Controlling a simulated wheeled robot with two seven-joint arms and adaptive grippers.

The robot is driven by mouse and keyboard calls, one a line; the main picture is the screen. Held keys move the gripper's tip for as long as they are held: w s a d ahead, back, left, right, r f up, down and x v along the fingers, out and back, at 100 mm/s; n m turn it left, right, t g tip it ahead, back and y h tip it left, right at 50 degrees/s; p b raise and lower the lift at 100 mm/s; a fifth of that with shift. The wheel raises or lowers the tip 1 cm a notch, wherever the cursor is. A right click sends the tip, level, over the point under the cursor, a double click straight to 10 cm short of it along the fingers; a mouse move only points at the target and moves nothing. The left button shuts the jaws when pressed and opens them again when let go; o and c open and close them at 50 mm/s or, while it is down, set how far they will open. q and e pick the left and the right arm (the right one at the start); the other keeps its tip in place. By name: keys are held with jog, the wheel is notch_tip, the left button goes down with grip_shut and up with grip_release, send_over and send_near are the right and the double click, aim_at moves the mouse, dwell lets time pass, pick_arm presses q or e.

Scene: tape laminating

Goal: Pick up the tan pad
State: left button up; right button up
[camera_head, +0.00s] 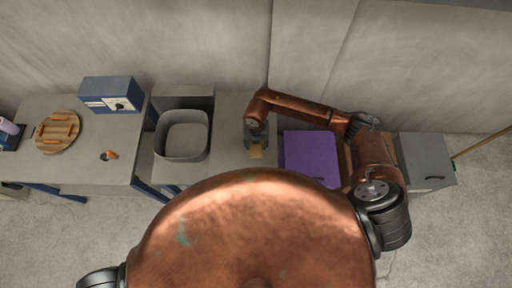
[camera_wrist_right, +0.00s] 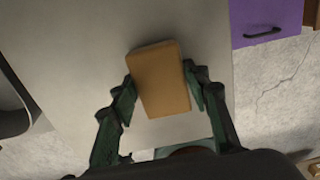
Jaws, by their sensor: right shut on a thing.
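The tan pad (camera_wrist_right: 160,80) is a small flat block between the fingers of my right gripper (camera_wrist_right: 163,92), which is shut on it. In the head view the pad (camera_head: 256,152) shows just below my right gripper (camera_head: 256,145), over the grey table (camera_head: 232,112). I cannot tell whether the pad touches the table top. My left gripper is not in view; only a dark part of my body shows at the lower left.
A grey bin (camera_head: 182,137) stands left of my right gripper. A purple cabinet (camera_head: 310,155) is close on the right. Farther left are a blue box with a dial (camera_head: 112,95), a round wooden board (camera_head: 57,132) with orange pieces, and a small orange-and-black object (camera_head: 109,156).

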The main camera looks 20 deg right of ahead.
aim_at(256, 146)
jog(key=shift+c, duration=1.4)
jog(key=shift+r, duration=0.1)
jog(key=shift+r, duration=0.45)
notch_tip(256, 146, up, 2)
jog(key=shift+s+r, duration=0.1)
jog(key=shift+r, duration=0.15)
jog(key=s+r, duration=0.4)
jog(key=r, duration=0.1)
jog(key=shift+s+r+b, duration=0.25)
jog(key=shift+s+b, duration=0.05)
jog(key=shift+s, duration=0.1)
jog(key=s+r, duration=0.4)
jog(key=s, duration=0.5)
jog(key=shift+b, duration=0.45)
jog(key=o, duration=0.5)
jog(key=c, duration=0.4)
